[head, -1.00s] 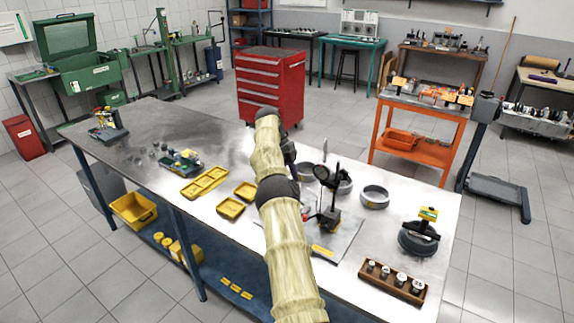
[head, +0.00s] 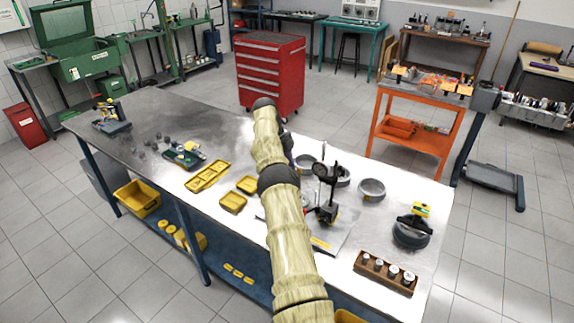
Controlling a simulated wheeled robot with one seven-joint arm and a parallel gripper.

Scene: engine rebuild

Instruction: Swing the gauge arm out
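The black gauge stand (head: 328,211) stands upright on a pale mat on the metal bench, just right of my arm. Its upper part, with a dark round head (head: 321,169), sits at the top of the post. A small red part shows low beside the stand, too small to make out. My arm covers the middle of the bench, and my gripper is hidden behind it, so its distance from the gauge arm and its opening do not show.
Grey metal rings, one of them (head: 371,190), lie behind and right of the stand. A dark round part with a yellow-topped tool (head: 411,235) sits further right. A wooden block with several pistons (head: 384,273) is at the front right. Yellow trays (head: 208,177) lie left of my arm.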

